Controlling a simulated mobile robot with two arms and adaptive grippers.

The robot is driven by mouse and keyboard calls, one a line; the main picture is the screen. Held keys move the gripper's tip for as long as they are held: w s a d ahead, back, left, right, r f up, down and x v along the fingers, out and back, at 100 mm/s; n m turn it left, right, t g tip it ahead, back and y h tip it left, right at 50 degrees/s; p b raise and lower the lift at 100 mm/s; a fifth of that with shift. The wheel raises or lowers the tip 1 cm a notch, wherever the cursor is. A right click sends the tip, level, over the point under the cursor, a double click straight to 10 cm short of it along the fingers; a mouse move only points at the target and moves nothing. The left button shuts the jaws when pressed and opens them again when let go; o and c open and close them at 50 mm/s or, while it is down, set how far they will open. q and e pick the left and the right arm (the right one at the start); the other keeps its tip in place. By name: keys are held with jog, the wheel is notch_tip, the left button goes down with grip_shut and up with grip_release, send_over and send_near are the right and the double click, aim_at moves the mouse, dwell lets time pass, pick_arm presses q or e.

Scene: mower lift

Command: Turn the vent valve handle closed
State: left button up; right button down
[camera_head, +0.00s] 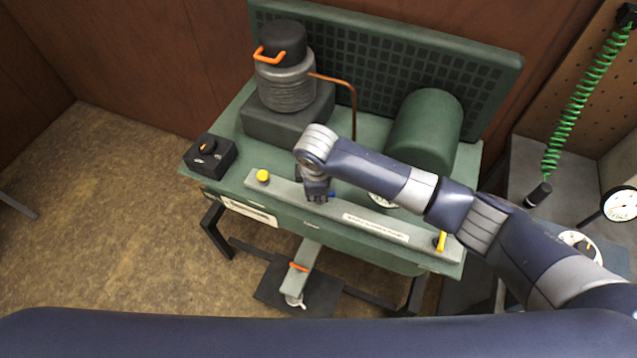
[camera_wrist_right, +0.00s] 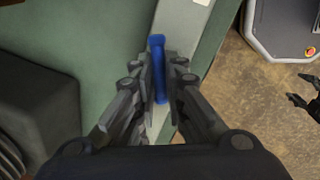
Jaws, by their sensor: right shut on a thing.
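A blue handle (camera_wrist_right: 158,70) stands between the fingers of my right gripper (camera_wrist_right: 160,88) in the right wrist view, and the fingers are shut on it. In the head view, only a small blue tip of the handle (camera_head: 332,194) shows beside my right gripper (camera_head: 317,198), over the grey-green front strip (camera_head: 285,193) of the green machine. The rest of the handle and the valve body are hidden by the gripper. The fingers of my left gripper (camera_wrist_right: 300,89) show apart at the right edge of the wrist view, away from the machine.
A yellow knob (camera_head: 263,176) and a yellow lever (camera_head: 440,240) sit at either end of the strip. A black box with an orange knob (camera_head: 209,154) is at the left corner. A ribbed cylinder (camera_head: 287,88) and green tank (camera_head: 426,128) stand behind. A pedal (camera_head: 298,268) is below.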

jog(key=shift+w+m+h+p, duration=0.15)
jog(key=shift+m+h+p, duration=0.25)
jog(key=shift+m+p, duration=1.3)
jog(key=shift+m+b, duration=0.3)
jog(key=shift+m, duration=0.2)
jog(key=c, duration=1.7)
grip_release()
jog(key=shift+o, duration=0.2)
jog(key=shift+r, duration=0.2)
jog(key=v, duration=1.1)
jog(key=shift+r, duration=0.3)
